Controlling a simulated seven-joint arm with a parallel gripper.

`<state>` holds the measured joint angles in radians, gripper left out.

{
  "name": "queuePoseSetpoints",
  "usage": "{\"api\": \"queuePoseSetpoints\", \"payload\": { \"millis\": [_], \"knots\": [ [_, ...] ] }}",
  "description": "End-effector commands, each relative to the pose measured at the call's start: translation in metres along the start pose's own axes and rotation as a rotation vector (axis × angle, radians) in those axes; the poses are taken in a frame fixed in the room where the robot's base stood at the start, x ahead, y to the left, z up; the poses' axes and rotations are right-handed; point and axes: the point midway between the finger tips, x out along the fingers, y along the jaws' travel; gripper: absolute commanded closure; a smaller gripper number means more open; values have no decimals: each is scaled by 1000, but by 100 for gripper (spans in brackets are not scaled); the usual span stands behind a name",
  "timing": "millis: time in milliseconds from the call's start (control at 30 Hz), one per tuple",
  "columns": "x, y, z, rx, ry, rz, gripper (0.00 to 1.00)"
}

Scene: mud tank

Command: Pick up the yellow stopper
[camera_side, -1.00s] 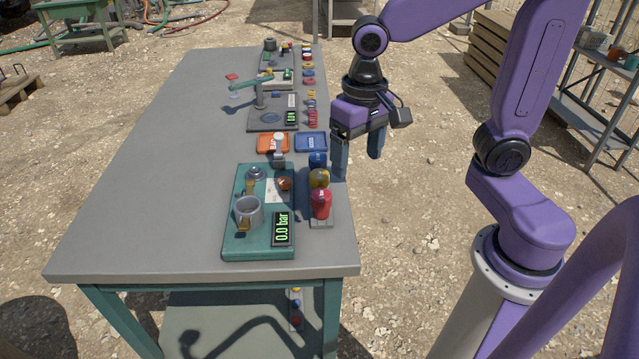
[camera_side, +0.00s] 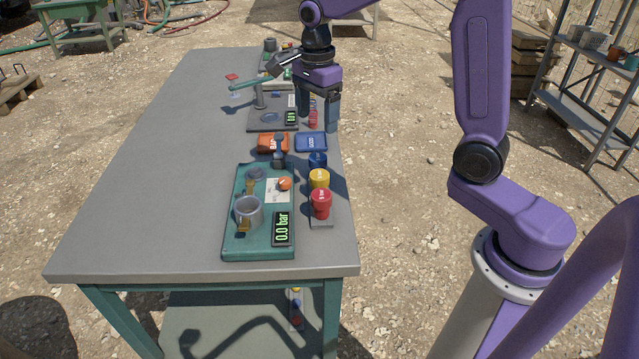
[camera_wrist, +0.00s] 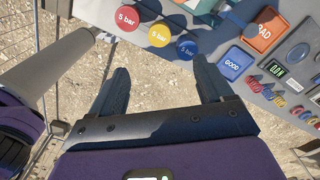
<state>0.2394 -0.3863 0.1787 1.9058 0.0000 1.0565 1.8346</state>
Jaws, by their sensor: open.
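The yellow stopper (camera_side: 319,179) stands between the red stopper (camera_side: 320,203) and the blue stopper (camera_side: 317,161) in a row near the table's right edge. In the wrist view the yellow stopper (camera_wrist: 160,36) has "5 bar" on its round top, with red on its left and blue on its right. My gripper (camera_side: 319,122) is in the air beyond the row, near the table's right edge, pointing down. In the wrist view my gripper (camera_wrist: 165,85) has its fingers wide apart with nothing between them. The stopper is beyond the fingertips, not touched.
A teal test board (camera_side: 240,245) with a grey cup (camera_side: 249,212) and a "0.0 bar" display (camera_side: 282,229) lies left of the stoppers. Orange (camera_side: 273,143) and blue (camera_side: 311,142) trays lie behind. The table's left side (camera_side: 150,180) is clear.

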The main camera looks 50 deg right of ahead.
Motion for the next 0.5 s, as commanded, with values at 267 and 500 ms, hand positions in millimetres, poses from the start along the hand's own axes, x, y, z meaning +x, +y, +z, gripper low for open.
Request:
{"api": "queuePoseSetpoints", "payload": {
  "millis": [267,500],
  "knots": [
    [53,2,-1,-3,2,7,20],
    [94,2,-1,-3,2,5,20]
  ]
}}
